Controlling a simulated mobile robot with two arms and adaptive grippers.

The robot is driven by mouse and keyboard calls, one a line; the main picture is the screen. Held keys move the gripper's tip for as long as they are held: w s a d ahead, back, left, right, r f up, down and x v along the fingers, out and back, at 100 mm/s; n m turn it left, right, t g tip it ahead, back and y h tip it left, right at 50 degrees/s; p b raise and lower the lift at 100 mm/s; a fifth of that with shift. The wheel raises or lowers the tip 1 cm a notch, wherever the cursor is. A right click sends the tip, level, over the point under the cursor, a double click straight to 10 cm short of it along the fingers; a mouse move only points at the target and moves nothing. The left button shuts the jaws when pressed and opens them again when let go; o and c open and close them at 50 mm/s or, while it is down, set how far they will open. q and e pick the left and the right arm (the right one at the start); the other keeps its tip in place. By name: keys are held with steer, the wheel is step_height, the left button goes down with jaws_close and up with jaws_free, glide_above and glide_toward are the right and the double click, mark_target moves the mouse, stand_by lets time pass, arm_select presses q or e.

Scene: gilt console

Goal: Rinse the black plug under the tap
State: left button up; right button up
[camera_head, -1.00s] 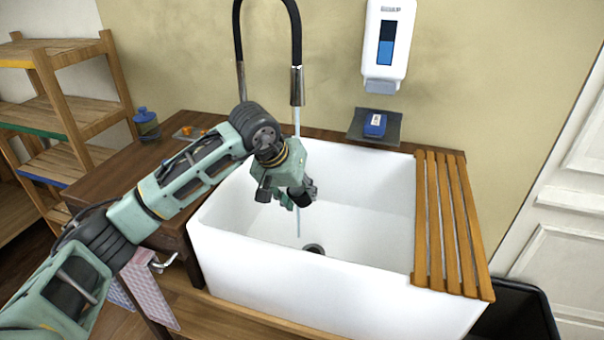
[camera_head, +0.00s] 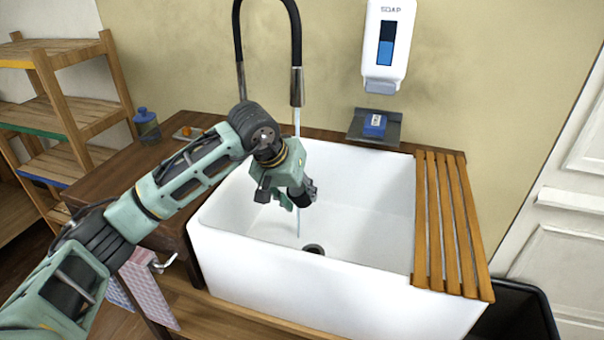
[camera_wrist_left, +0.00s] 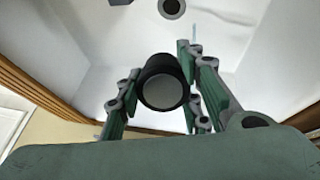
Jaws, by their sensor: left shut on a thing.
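My left gripper (camera_head: 303,193) is inside the white sink (camera_head: 255,267), low under the tap (camera_head: 297,86). It is shut on the black plug (camera_wrist_left: 163,82), a short dark cylinder with a grey end face, seen between the green-padded fingers in the left wrist view. In the head view the plug is small and hard to tell from the dark fingers. A thin water stream (camera_head: 298,222) runs from the tap down beside the gripper; whether it touches the plug I cannot tell. My right gripper is not in view.
The drain hole (camera_head: 314,249) lies in the sink floor. A wooden slatted rack (camera_head: 447,220) covers the sink's right side. A wooden counter (camera_head: 95,185) is on the left.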

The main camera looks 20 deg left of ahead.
mark_target(295, 192)
arm_select(q)
steer(key=shift+s+d+r+p, duration=0.1)
steer(key=shift+s+r+p, duration=0.15)
steer(key=shift+s+r, duration=0.8)
steer(key=shift+s+d+r+p, duration=0.1)
steer(key=shift+s+r+p, duration=0.1)
steer(key=shift+s+r, duration=0.85)
steer(key=shift+s+f, duration=0.2)
steer(key=shift+f, duration=0.1)
